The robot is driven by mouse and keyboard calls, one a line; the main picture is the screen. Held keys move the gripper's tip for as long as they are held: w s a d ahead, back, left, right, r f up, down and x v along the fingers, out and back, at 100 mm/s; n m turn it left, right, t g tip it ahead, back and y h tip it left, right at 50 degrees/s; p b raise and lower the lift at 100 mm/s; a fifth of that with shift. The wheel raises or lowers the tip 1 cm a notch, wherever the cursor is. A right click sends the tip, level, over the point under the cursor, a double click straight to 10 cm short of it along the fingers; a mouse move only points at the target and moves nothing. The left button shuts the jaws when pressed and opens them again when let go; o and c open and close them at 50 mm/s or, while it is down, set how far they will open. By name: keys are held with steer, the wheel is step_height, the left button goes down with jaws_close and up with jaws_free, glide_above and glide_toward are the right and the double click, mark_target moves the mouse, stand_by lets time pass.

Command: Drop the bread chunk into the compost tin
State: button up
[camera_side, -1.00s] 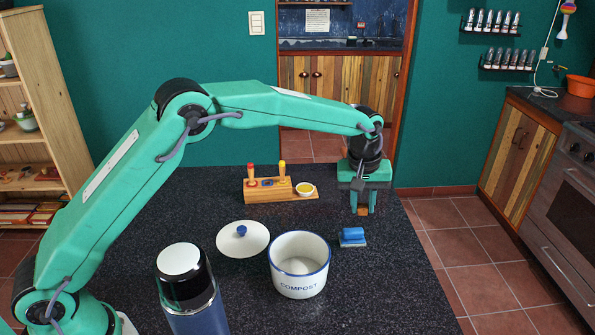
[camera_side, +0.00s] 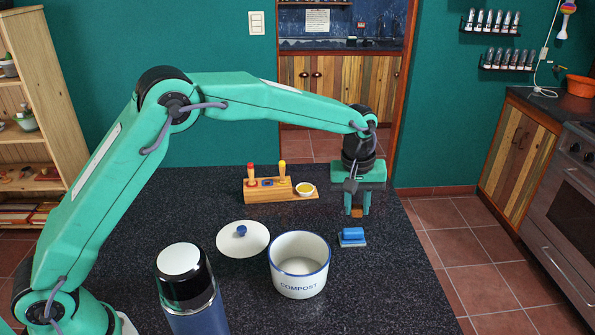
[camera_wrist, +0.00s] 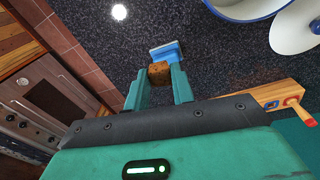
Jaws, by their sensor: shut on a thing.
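My gripper (camera_side: 357,208) is above the dark speckled worktop, behind and right of the compost tin. It is shut on the brown bread chunk (camera_side: 357,212), which shows between the fingertips in the wrist view (camera_wrist: 159,73). The compost tin (camera_side: 299,287) is a white, blue-rimmed pot lettered COMPOST. It stands upright with its top open, and its visible inside looks empty. Part of it shows at the top of the wrist view (camera_wrist: 245,10). Its white lid with a blue knob (camera_side: 243,239) lies to its left.
A blue brush or sponge (camera_side: 352,236) lies right of the tin, near my gripper. A wooden holder with red and yellow handles and a yellow-filled cup (camera_side: 268,190) stands behind. A blue flask with a black and silver top (camera_side: 186,285) stands at the front left.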

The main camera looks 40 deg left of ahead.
steer(key=s+a+r, duration=0.2)
steer(key=s, duration=1.2)
steer(key=shift+s+a+r, duration=0.2)
steer(key=shift+s, duration=0.1)
steer(key=shift+f, duration=0.15)
steer(key=shift+f, duration=2.85)
steer(key=o, duration=1)
